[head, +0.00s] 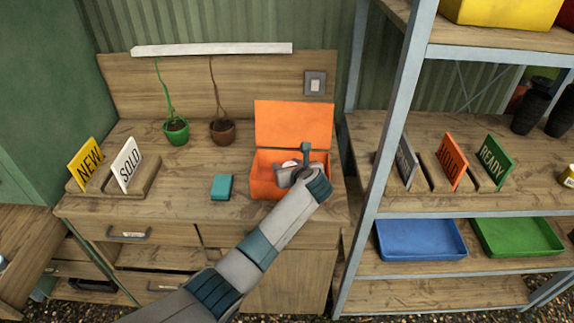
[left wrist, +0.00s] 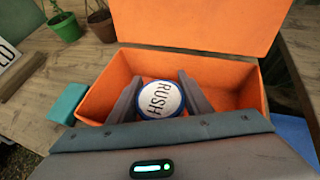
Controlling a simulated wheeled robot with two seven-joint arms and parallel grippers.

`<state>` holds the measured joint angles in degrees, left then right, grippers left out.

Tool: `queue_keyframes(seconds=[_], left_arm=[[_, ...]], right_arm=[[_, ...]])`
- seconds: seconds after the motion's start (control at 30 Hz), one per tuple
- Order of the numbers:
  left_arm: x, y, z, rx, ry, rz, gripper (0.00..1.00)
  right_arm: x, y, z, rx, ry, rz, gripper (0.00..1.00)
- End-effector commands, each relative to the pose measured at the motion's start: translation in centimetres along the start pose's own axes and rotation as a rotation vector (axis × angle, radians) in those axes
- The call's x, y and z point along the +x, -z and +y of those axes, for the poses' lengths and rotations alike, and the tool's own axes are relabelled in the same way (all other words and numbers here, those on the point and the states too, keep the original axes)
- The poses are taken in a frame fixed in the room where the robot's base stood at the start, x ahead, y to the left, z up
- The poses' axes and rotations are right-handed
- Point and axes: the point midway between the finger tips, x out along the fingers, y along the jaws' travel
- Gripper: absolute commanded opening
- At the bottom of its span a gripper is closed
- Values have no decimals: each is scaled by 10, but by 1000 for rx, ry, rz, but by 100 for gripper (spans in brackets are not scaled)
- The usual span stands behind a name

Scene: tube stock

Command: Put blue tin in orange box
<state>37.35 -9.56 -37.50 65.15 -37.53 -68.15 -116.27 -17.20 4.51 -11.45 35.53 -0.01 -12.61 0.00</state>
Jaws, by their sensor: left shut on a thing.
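The orange box (head: 293,124) stands open on the wooden bench, its lid raised at the back; it fills much of the left wrist view (left wrist: 197,22). The blue tin (left wrist: 159,99) is round, with a blue rim and a white top reading RUSH. My left gripper (head: 291,172) is shut on the tin, one finger on each side, within the box's opening. In the head view the gripper largely covers the tin. I cannot tell whether the tin touches the box floor. My right gripper is not in view.
A teal block (head: 221,187) lies left of the box. Two potted plants (head: 176,130) (head: 222,131) and a rack with NEW and SOLD signs (head: 127,164) stand farther left. A metal-framed shelf (head: 385,150) with signs and trays rises close on the right.

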Motion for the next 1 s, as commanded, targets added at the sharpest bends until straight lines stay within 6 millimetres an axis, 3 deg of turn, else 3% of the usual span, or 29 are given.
queue_keyframes(seconds=[0.5,0.53,0.6,1.0], left_arm=[[5,9,0,0,0,-1,18],[5,9,0,0,-1,0,47],[5,9,0,0,-1,0,63],[4,7,0,0,0,0,63]], right_arm=[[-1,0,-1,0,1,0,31],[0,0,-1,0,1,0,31],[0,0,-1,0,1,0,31],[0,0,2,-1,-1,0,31]])
